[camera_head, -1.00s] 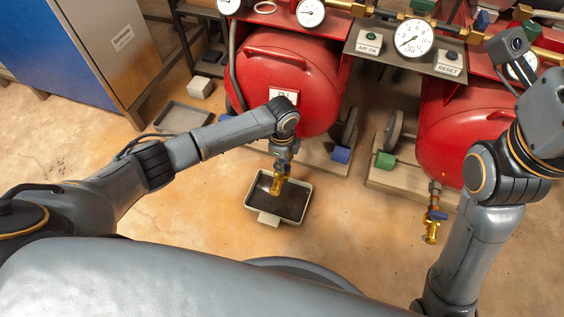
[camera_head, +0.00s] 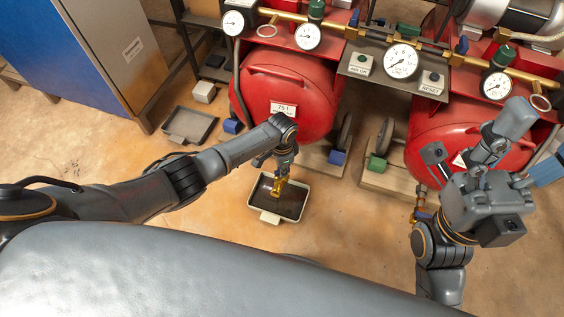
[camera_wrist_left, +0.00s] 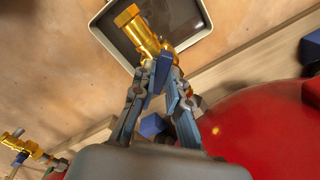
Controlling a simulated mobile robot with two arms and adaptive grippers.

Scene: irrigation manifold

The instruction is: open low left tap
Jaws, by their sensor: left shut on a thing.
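The low left tap (camera_head: 280,187) is brass and hangs under the left red tank, above a dark tray (camera_head: 292,206). My left gripper (camera_head: 282,162) is at it. In the left wrist view, the brass spout (camera_wrist_left: 138,28) shows over the tray, and my left gripper (camera_wrist_left: 166,78) is shut on its blue handle (camera_wrist_left: 162,70), one finger on each side. My arm hides part of the tap in the head view. My right gripper (camera_head: 490,150) is raised in front of the right tank, away from the left tap; its fingers are unclear.
The left red tank (camera_head: 283,83) and the right red tank (camera_head: 430,130) stand behind. Gauges and brass pipes run along the top. Another brass tap (camera_head: 420,200) is partly hidden by my right arm. An empty tray (camera_head: 187,125) lies left. The floor in front is mostly clear.

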